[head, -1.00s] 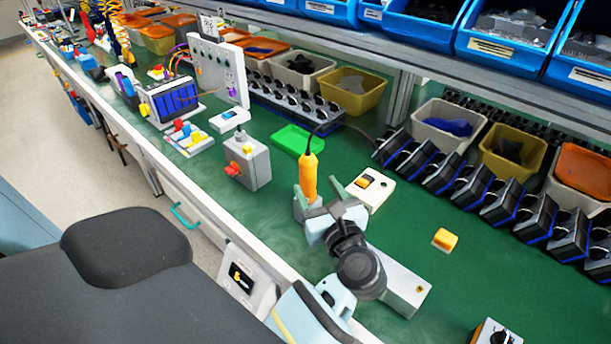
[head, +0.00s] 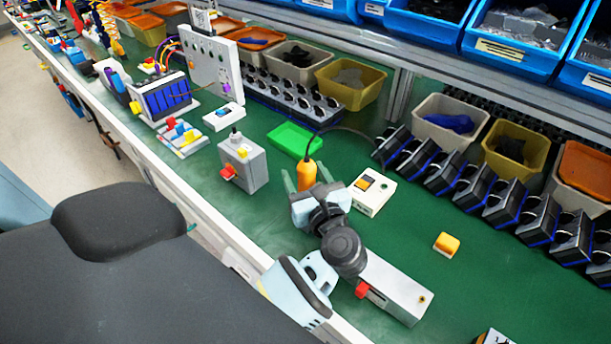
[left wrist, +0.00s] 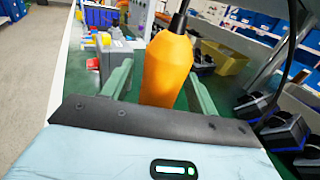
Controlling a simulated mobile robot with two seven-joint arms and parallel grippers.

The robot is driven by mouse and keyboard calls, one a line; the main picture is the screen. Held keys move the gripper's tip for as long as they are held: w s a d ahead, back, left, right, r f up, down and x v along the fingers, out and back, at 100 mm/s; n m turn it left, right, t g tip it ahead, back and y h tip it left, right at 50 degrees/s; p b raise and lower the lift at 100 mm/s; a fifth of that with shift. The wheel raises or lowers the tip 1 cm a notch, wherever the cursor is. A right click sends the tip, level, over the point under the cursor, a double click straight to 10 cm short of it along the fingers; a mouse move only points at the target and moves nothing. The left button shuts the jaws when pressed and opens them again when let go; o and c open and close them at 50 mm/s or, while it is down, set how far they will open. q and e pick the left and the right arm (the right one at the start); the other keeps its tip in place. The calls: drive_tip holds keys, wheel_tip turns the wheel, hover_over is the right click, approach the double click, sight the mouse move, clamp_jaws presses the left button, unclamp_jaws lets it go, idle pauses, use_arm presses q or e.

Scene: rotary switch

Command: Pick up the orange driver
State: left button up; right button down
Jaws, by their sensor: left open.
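The orange driver (head: 306,174) stands roughly upright in the head view, with a dark cord at its top. My left gripper (head: 306,178) is open, with its pale green fingers on either side of the driver. In the left wrist view the orange handle (left wrist: 167,70) fills the space between the spread fingers, with gaps visible beside it. The driver's lower end is hidden behind the gripper body. My right gripper is not in view.
A grey box with a red knob (head: 243,165) stands left of the gripper. A white switch box (head: 371,192) is close on its right. A green tray (head: 293,140) lies behind. A yellow block (head: 446,244) sits on open green bench at right.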

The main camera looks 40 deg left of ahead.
use_arm(q)
drive_tip(key=shift+w+a, duration=0.2)
drive_tip(key=shift+a, duration=0.2)
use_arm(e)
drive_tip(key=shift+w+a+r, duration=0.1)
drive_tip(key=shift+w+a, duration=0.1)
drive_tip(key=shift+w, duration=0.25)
use_arm(q)
drive_tip(key=shift+r, duration=0.1)
clamp_jaws()
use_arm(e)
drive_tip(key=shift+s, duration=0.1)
